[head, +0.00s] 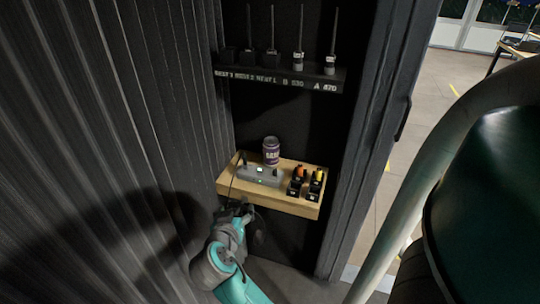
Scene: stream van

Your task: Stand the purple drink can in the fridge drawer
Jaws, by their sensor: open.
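The purple drink can (271,151) stands upright at the back of a small wooden shelf (255,201), in the middle of the head view. Its label is light with dark lettering. My gripper (243,208) is at the shelf's front left edge, below and left of the can and apart from it. It is open, with nothing visible in it; its fingers are small and dark here. The fridge drawer cannot be made out in this view.
A grey box with a small lit display (259,176) and a cable sits in front of the can. Several black blocks with orange and yellow parts (307,184) stand to its right. Radios with antennas line an upper rack (285,79). A ribbed dark wall (110,120) closes the left.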

